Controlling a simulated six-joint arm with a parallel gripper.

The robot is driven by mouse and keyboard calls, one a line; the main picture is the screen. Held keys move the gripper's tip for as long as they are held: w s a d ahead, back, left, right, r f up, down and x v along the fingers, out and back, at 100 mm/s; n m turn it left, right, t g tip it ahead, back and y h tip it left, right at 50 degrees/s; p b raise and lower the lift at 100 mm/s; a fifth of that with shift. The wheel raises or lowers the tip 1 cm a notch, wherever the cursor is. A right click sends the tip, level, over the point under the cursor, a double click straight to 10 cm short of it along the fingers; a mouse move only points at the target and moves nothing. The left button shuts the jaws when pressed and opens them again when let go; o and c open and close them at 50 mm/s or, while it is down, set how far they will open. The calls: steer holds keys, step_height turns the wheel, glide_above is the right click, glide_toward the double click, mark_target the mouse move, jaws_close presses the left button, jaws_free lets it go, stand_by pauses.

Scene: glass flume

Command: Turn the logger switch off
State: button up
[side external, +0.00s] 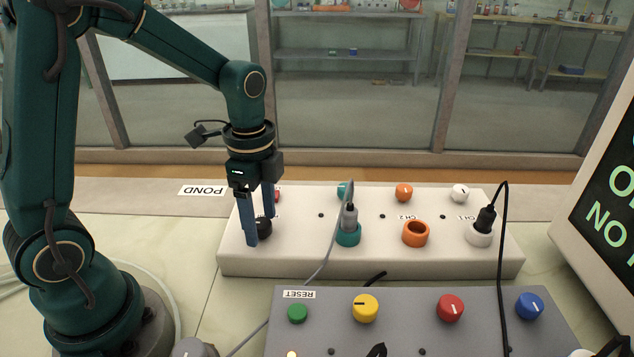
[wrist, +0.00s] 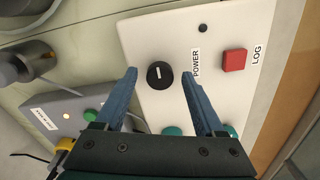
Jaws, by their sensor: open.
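The black round switch knob (wrist: 160,75) sits on the white box (wrist: 145,28) beside the word POWER. A short white line on its top runs roughly up and down in the wrist view. In the side view the knob (side external: 264,229) is at the left end of the white box (side external: 370,262), partly hidden by my fingers. My gripper (side external: 260,227) is open and points down over the knob. In the wrist view my gripper's fingertips (wrist: 158,76) lie on either side of the knob, with a gap on each side. I cannot tell the height of the fingertips above the box.
A red square button (wrist: 233,60) marked LOG is near the knob. A grey plug (side external: 349,217) stands in the teal socket, and a black plug (side external: 486,217) in the white one. A grey box (side external: 410,335) with coloured knobs is in front. A screen (side external: 610,190) stands right.

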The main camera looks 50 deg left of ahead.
jaws_close()
steer(key=shift+n, duration=0.4)
steer(key=n, duration=0.3)
steer(key=shift+n, duration=0.4)
steer(key=n, duration=0.4)
steer(key=shift+n, duration=0.3)
steer(key=n, duration=0.4)
steer(key=shift+r, duration=0.1)
steer(key=n, duration=0.4)
steer(key=shift+n, duration=0.3)
jaws_free()
